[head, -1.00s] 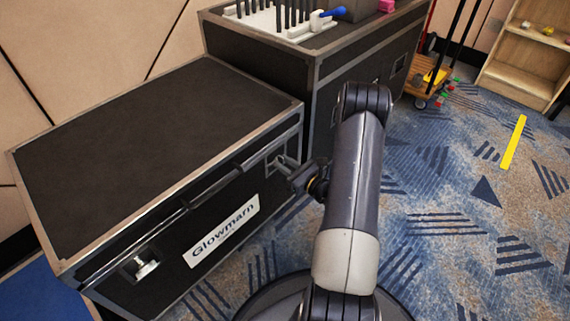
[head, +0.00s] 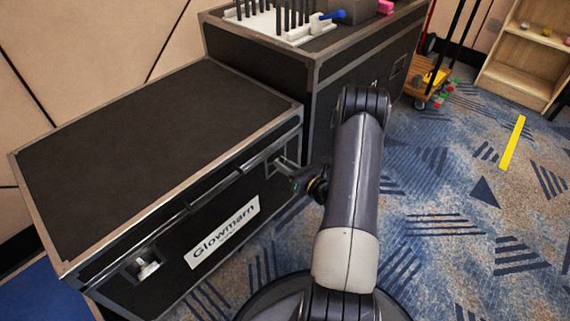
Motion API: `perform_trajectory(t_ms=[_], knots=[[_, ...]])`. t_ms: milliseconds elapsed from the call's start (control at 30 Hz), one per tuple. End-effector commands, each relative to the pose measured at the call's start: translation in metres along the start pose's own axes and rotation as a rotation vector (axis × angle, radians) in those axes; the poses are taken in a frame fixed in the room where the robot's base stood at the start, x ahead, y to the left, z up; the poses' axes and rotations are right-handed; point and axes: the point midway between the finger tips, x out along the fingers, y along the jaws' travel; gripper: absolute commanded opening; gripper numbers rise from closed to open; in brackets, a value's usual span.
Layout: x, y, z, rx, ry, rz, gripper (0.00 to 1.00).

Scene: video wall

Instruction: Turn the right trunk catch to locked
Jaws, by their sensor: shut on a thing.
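The black trunk (head: 150,140) with metal edges and a "Glowmarn" label (head: 222,232) stands at the left with its lid down. Its right catch (head: 275,163) sits in a recess on the front face near the right corner.
A taller black case (head: 340,85) stands behind the trunk's right end, with a white rack (head: 285,25) of dark rods on top. A wheeled wooden dolly (head: 425,85) and a wooden shelf (head: 520,65) are at the back right. Patterned carpet (head: 450,220) to the right is clear.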

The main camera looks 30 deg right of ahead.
Motion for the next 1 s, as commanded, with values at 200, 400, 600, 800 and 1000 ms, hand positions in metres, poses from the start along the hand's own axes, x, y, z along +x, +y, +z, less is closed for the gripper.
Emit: perform_trajectory(t_ms=[200,400,600,800,1000], knots=[[-0.0005,-0.0007,0.0006,0.208,0.001,-0.001,0.00],[-0.0005,-0.0019,0.0005,0.398,0.001,-0.002,0.00],[-0.0007,-0.0028,-0.0005,0.589,0.001,-0.002,0.00],[-0.0006,-0.0038,-0.0010,0.776,0.001,-0.002,0.00],[-0.0008,-0.0044,-0.0023,0.949,0.001,-0.003,0.00]])
